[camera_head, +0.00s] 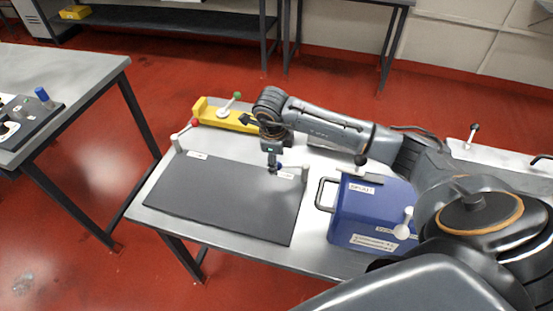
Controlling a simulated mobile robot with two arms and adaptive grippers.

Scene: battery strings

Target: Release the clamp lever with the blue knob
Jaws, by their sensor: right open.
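A dark grey plate (220,197) lies on the table, with white clamp levers at its far corners. The lever at its far right corner (291,170) ends in a blue knob (280,164). My right gripper (273,168) points down right at this blue knob and is open. It partly hides the knob, and I cannot tell whether they touch. The lever at the far left corner has a red knob (195,122). My left gripper is out of view.
A yellow fixture (213,113) with a green-knobbed lever (237,96) stands behind the plate. A blue case (368,215) with a handle stands right of the plate, near my right arm. Another table (85,75) at the left holds a dark board with a blue knob (43,94).

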